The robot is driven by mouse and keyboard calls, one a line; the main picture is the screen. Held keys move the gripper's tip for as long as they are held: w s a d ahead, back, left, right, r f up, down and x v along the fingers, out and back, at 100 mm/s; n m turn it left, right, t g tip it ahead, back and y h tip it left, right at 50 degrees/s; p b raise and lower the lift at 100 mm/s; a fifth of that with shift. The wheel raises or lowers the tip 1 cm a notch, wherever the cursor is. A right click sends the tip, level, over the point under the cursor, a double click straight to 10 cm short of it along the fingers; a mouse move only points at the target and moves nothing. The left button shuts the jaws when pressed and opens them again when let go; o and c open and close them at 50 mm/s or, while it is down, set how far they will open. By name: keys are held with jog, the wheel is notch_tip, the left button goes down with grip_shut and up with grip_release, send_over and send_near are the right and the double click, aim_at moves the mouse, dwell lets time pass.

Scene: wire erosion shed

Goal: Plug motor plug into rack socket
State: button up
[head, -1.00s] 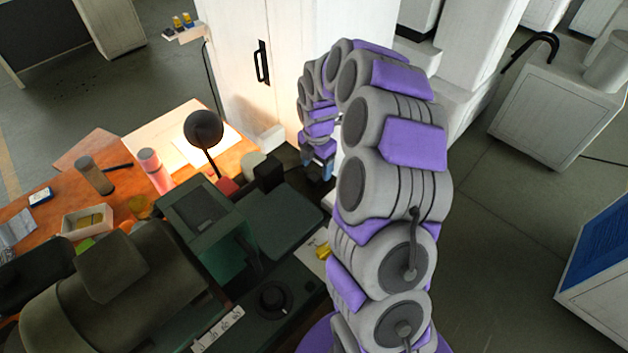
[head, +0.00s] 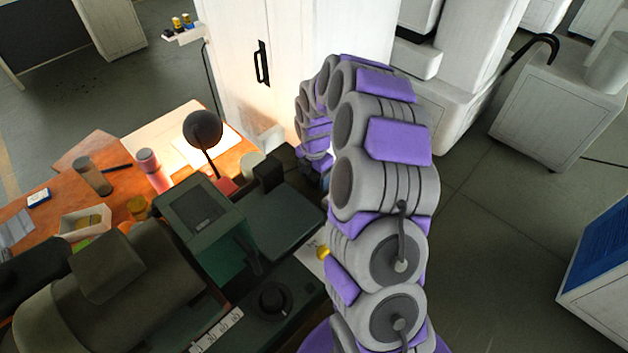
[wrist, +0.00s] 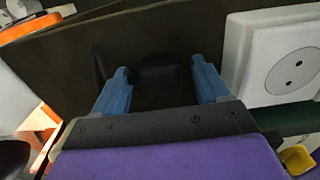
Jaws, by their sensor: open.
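In the wrist view my gripper (wrist: 160,88) has two blue fingers spread apart. A dark block (wrist: 160,74) shows between them against a dark surface; it may be the motor plug, but it is too dark to be sure. I see no finger pressing on it. A white socket plate (wrist: 293,70) with a round two-hole face is to the right of the fingers, apart from them. In the head view my gripper (head: 322,172) is small and partly hidden by my arm, beside the dark green machine. Neither the plug nor the socket is clear there.
The dark green machine (head: 205,222) and a black knob (head: 273,298) lie left of my arm. A wooden bench (head: 118,195) holds a black lamp (head: 203,130), a pink bottle (head: 152,170) and a white tray (head: 86,222). A white cabinet (head: 285,65) stands behind.

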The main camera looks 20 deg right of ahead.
aim_at(314, 176)
jog(key=c, duration=1)
jog(key=shift+r, duration=0.1)
notch_tip(314, 176, up, 10)
jog(key=shift+f+p, duration=0.1)
jog(key=shift+p, duration=0.65)
